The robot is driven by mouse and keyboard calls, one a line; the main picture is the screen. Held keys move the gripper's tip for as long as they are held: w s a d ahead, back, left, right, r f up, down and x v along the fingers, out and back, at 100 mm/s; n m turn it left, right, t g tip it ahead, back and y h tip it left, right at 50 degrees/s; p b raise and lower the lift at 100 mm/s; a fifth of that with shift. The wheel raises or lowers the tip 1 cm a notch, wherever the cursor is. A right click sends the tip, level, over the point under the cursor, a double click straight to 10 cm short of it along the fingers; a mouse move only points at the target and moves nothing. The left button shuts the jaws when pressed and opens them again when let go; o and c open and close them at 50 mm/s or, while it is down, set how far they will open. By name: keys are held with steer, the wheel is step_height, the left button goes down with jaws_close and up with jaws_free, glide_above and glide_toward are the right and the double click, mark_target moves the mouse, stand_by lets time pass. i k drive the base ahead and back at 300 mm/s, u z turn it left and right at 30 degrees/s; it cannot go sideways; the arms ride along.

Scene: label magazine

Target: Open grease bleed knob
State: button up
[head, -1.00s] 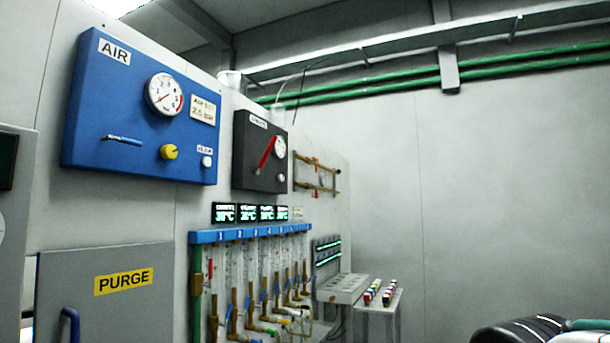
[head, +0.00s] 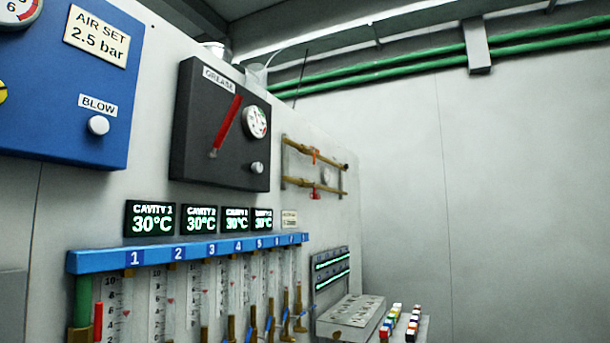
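The dark grease panel (head: 205,140), labelled GREASE, is mounted on the wall left of the middle in the head view. It carries a red lever (head: 226,125) slanting up to the right, a round white gauge (head: 254,121) and a small light-coloured knob (head: 257,168) at its lower right. That knob has no readable label, so I cannot tell from the picture whether it is the bleed knob or how far it is turned. My gripper is not in view.
A blue air panel (head: 60,120) with a white BLOW knob (head: 98,125) is at left. Below are temperature displays (head: 150,218) and a blue flow-meter manifold (head: 190,252). Brass pipes (head: 314,165) are right of the grease panel. A grey bench (head: 350,315) stands lower right.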

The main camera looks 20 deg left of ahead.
mark_target(257, 166)
steer(key=u, duration=0.3)
steer(key=i, duration=1.45)
steer(key=u, duration=0.6)
